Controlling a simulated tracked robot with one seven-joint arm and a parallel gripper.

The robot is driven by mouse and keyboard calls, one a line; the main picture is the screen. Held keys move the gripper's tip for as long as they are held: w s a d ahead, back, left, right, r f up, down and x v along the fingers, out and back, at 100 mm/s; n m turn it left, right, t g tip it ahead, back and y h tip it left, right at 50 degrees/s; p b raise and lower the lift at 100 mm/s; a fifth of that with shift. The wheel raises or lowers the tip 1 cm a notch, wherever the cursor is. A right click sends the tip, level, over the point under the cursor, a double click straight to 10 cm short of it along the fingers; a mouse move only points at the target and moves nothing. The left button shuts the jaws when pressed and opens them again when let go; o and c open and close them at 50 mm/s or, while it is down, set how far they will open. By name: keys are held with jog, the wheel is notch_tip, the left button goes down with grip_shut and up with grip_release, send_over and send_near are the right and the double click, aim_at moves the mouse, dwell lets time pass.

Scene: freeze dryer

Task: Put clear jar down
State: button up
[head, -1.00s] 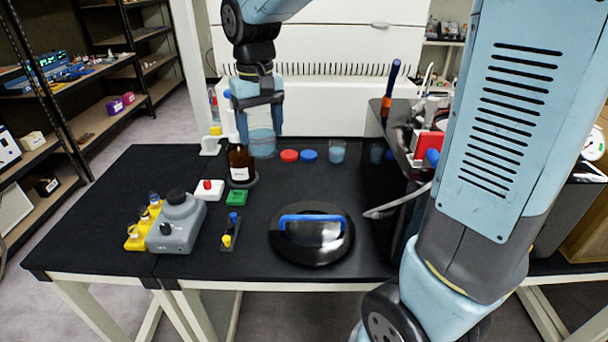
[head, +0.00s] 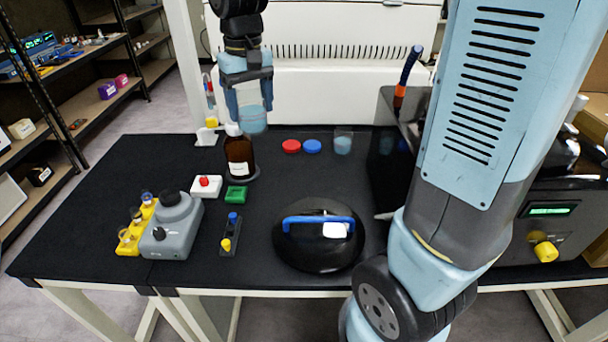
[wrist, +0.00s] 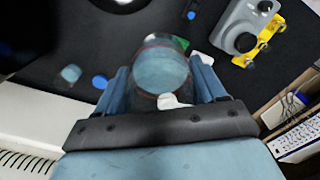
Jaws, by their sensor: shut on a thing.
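The clear jar (head: 253,121) with pale blue contents is held upright above the back of the black table (head: 100,190), behind the brown bottle. My gripper (head: 251,104) is shut on the jar, with one finger on each side. In the wrist view the jar (wrist: 160,68) sits between the two blue fingers of my gripper (wrist: 160,85). In the head view there seems to be a gap between the jar's base and the table top.
A brown bottle (head: 239,158) stands just in front of the jar. A red cap (head: 291,146), a blue cap (head: 312,146) and another clear vessel with blue contents (head: 343,144) are to the right. A black round lid (head: 318,256) lies in front.

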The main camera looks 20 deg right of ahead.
jog(key=shift+w+d+f, duration=0.15)
jog(key=shift+d+f, duration=0.05)
jog(key=shift+d, duration=0.4)
jog(key=d+f, duration=0.6)
jog(key=d, duration=0.5)
jog(key=d+f, duration=0.7)
jog(key=d, duration=0.5)
jog(key=shift+w+a+f, duration=1.25)
jog(key=shift+w+f, duration=0.4)
jog(key=shift+w, duration=0.25)
jog(key=shift+w+a+f, duration=1.3)
jog(key=shift+w+f, duration=0.4)
jog(key=shift+w, duration=0.15)
jog(key=shift+w+a+f, duration=1.25)
jog(key=shift+w+f, duration=0.4)
jog(key=shift+w, duration=0.25)
jog(key=shift+f, duration=1.45)
jog(key=shift+f, duration=0.1)
